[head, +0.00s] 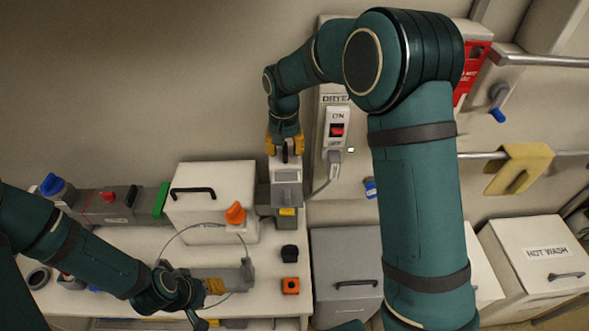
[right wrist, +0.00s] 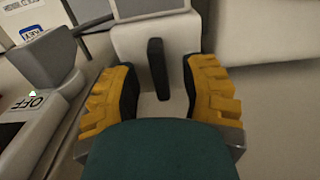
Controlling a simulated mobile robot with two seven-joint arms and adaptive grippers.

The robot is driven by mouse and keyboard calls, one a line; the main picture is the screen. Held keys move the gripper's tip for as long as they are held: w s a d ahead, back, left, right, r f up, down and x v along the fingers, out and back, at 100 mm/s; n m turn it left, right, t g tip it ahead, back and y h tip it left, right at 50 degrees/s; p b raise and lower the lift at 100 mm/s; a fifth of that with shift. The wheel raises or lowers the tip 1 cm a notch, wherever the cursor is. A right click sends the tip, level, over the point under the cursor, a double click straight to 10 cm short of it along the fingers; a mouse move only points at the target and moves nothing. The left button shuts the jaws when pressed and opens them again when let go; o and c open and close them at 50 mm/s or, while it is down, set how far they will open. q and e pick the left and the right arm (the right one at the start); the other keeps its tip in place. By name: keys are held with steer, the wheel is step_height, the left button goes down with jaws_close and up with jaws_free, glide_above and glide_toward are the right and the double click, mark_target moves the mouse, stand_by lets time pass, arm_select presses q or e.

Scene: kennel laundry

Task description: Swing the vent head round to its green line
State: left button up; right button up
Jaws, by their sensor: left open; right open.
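What appears to be the vent head is a pale block (head: 287,163) with a black upright fin, standing on a grey base at the back of the bench. In the right wrist view the pale block (right wrist: 134,45) and its black fin (right wrist: 157,68) show close up. My right gripper (head: 285,146) is open, its yellow fingers on either side of the fin; I cannot tell whether they touch the block. I make out no green line on it. My left gripper (head: 214,287) is open, low over the bench beside a thin wire ring (head: 183,234).
A white lidded box (head: 213,182) and an orange knob (head: 235,213) stand left of the block. The dryer panel with a red switch (head: 337,130) and a grey plug with cable (head: 334,158) is close on its right. A green-ended grey unit (head: 161,201) sits further left.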

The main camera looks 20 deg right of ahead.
step_height(320, 180, up, 2)
steer(key=shift+r+p, duration=0.2)
steer(key=shift+p, duration=0.5)
steer(key=shift+r, duration=2.9)
